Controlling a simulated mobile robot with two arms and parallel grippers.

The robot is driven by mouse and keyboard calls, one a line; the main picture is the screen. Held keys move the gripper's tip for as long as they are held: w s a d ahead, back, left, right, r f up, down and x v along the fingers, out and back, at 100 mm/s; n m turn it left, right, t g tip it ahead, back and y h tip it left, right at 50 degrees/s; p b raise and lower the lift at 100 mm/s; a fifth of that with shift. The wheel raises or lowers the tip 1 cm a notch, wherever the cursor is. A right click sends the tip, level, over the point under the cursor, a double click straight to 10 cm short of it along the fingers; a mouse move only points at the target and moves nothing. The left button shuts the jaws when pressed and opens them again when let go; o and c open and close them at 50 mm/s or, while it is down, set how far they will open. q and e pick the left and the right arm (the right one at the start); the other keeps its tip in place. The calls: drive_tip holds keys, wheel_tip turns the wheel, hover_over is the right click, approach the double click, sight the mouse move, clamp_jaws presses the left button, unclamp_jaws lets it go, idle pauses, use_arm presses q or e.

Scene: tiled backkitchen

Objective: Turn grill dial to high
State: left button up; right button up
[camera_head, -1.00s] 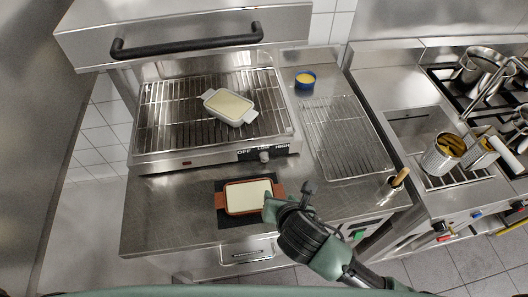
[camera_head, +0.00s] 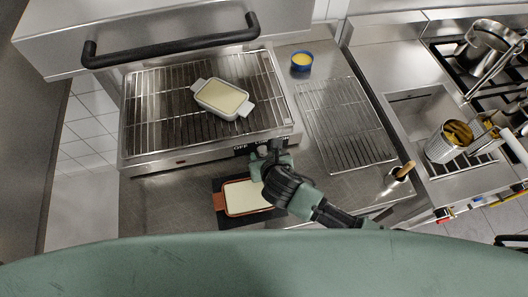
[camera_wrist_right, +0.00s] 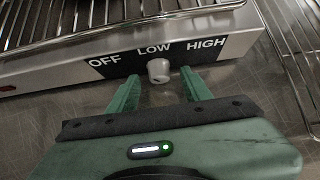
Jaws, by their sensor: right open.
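The grill dial (camera_wrist_right: 158,70) is a small light-grey knob below the LOW mark on the black label panel (camera_wrist_right: 205,50), which reads OFF, LOW and HIGH from left to right. My right gripper (camera_wrist_right: 160,85) is open, its two green fingers on either side of the dial and a little short of it. In the head view my right gripper (camera_head: 268,157) is at the front of the grill (camera_head: 150,157) and hides much of the label panel. My left gripper is not in view.
A white dish (camera_head: 222,97) sits on the grill rack. A brown-handled dish (camera_head: 242,196) lies on a dark mat just below my right gripper. A wire rack (camera_head: 345,120) and a blue bowl (camera_head: 302,61) are to the right.

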drive_tip(key=shift+w+f, duration=0.35)
drive_tip(key=shift+w, duration=0.05)
drive_tip(key=shift+s, duration=0.1)
drive_tip(key=shift+s+r, duration=0.1)
drive_tip(key=shift+c, duration=0.9)
clamp_jaws()
